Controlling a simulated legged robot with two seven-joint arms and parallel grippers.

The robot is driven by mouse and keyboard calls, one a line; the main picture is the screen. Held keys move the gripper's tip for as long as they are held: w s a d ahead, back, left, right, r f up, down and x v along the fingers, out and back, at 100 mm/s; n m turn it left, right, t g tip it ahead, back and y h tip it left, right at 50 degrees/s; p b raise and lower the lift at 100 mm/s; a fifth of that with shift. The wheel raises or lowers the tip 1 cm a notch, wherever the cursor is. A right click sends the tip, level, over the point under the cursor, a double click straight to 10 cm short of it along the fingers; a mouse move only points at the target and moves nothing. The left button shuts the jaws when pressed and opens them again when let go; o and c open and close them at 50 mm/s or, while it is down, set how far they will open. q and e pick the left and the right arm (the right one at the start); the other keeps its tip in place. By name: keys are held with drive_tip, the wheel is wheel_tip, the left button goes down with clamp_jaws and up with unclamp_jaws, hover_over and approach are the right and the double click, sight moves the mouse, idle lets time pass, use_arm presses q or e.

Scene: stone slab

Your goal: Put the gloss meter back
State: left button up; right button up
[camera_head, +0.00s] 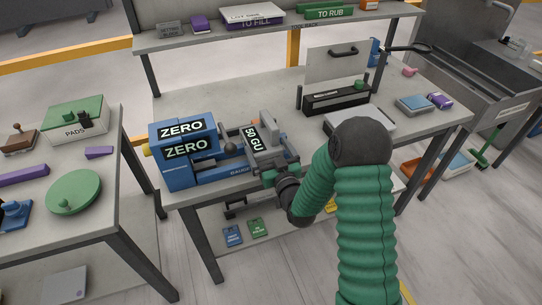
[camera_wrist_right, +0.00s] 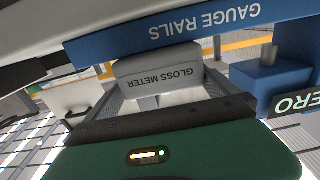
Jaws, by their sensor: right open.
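The gloss meter (camera_head: 262,143) is a grey device with a dark "50 GU" display. It is at the right end of the blue gauge rails (camera_head: 238,172) on the stone bench. In the wrist view its labelled grey end (camera_wrist_right: 170,78) appears upside down below the blue gauge rails (camera_wrist_right: 190,28). My right gripper (camera_head: 274,172) is at the meter's near right side. In the wrist view its open fingers (camera_wrist_right: 165,95) lie on either side of the meter's end; whether they touch it is unclear. My left gripper is out of view.
A black case (camera_head: 336,102) and a grey-white tray (camera_head: 372,120) sit farther right. A shelf (camera_head: 205,38) runs behind. A side table (camera_head: 100,215) stands left, across a floor gap.

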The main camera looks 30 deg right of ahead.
drive_tip(key=v, duration=0.6)
drive_tip(key=shift+s+a+b, duration=0.1)
drive_tip(key=shift+a+b, duration=0.2)
drive_tip(key=shift+b, duration=0.05)
drive_tip(key=p+v, duration=0.5)
drive_tip(key=p, duration=0.3)
drive_tip(key=w+a+f+n+g+y, duration=0.2)
drive_tip(key=a+f+n+g+y, duration=0.1)
drive_tip(key=a+g, duration=0.3)
drive_tip(key=s+a+r+g, duration=0.1)
drive_tip(key=s+a+g, duration=0.2)
drive_tip(key=s, duration=0.4)
drive_tip(key=s+a+r+g+y, duration=0.1)
drive_tip(key=s+a+g, duration=0.3)
drive_tip(key=s+g, duration=0.2)
drive_tip(key=shift+s+a+r+b, duration=0.2)
drive_tip(key=shift+s+a+b, duration=0.15)
drive_tip(key=shift+s, duration=0.4)
drive_tip(key=shift+a+r, duration=0.1)
drive_tip(key=shift+r, duration=0.15)
